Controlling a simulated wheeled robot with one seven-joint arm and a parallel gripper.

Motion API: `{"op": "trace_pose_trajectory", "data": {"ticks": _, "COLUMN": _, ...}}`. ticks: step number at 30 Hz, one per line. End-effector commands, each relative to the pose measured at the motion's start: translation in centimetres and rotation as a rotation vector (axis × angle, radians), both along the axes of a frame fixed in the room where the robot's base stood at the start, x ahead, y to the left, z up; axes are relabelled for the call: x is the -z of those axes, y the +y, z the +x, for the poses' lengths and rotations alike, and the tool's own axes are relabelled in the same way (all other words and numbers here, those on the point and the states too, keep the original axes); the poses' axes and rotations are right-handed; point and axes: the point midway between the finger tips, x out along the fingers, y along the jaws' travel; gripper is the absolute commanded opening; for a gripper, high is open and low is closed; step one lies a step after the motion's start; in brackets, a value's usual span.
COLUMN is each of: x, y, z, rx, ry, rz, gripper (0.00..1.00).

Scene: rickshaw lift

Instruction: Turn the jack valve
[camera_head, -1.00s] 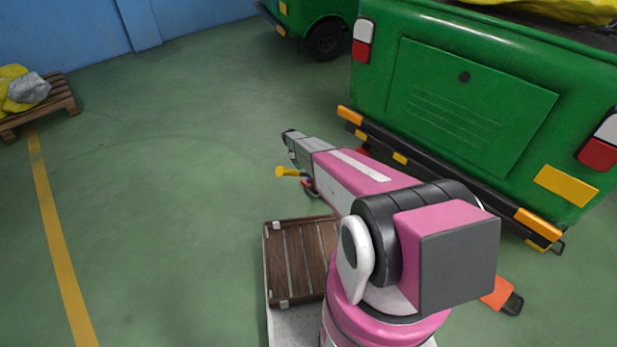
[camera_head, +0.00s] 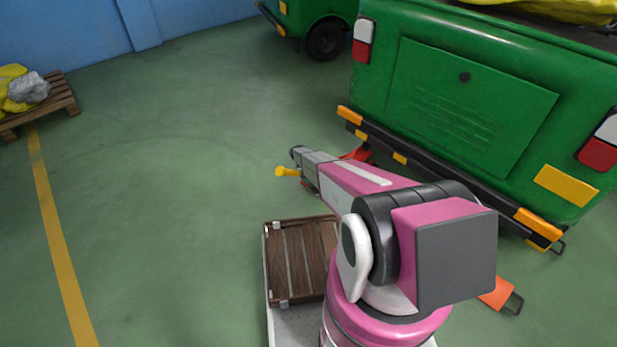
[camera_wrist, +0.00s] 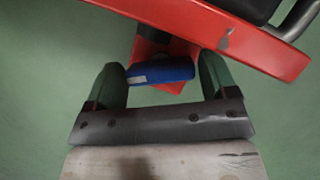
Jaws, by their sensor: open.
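In the wrist view, my gripper (camera_wrist: 161,75) is open, with one dark green finger on each side of a blue cylindrical piece (camera_wrist: 162,72). The blue piece lies crosswise between the fingers, close to both; I cannot tell whether either touches it. It sits by the red jack (camera_wrist: 215,32), whose long red body crosses the top of the view. I take the blue piece to be the jack valve. In the head view, part of the red jack (camera_head: 357,154) shows behind my arm at the bumper. My fingers are hidden there.
A green rickshaw (camera_head: 470,95) with a black bumper stands at the right. A yellow-ended piece (camera_head: 285,171) sticks out left of my wrist. An orange piece (camera_head: 496,293) lies on the floor at lower right. The floor at left is clear up to a pallet (camera_head: 50,103).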

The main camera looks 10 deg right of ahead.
Motion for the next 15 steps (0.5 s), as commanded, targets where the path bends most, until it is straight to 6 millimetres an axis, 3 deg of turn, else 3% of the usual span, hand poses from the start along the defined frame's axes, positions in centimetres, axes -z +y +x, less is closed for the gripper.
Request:
{"op": "trace_pose_trajectory", "data": {"ticks": 6, "x": -0.01, "y": 0.00, "z": 0.00, "rx": 0.000, "ry": 0.000, "rz": 0.000, "gripper": 0.75}}
{"op": "trace_pose_trajectory", "data": {"ticks": 9, "x": -0.02, "y": 0.01, "z": 0.00, "rx": 0.000, "ry": 0.000, "rz": 0.000, "gripper": 0.44}}
{"op": "trace_pose_trajectory", "data": {"ticks": 15, "x": -0.03, "y": 0.02, "z": 0.02, "rx": 0.005, "ry": 0.000, "rz": 0.000, "gripper": 0.44}}
